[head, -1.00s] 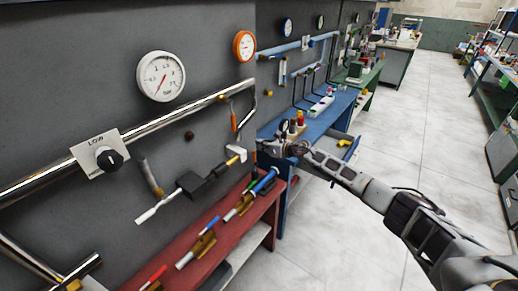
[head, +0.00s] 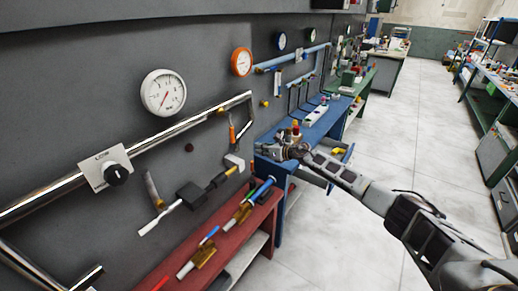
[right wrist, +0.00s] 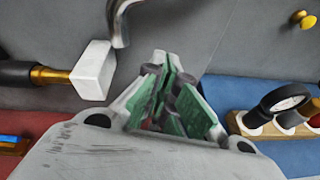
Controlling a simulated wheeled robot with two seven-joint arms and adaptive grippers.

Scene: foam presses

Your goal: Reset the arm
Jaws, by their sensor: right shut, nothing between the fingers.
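My right arm (head: 345,178) reaches in from the lower right in the head view. Its gripper (head: 268,150) is near the wall, around the near end of the blue bench. In the right wrist view the green-padded fingers (right wrist: 170,80) are closed together with nothing between them. A white block (right wrist: 93,70) on a brass and black rod is left of the fingers there. It also shows on the wall side in the head view (head: 234,163). My left gripper is not in view.
A blue bench (head: 333,118) and a red bench (head: 215,232) stand along the grey wall, carrying tools. A metal pipe (head: 160,137) and a white gauge (head: 163,93) are on the wall. A wooden holder (right wrist: 262,127) is right of the fingers. The floor (head: 345,240) is clear.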

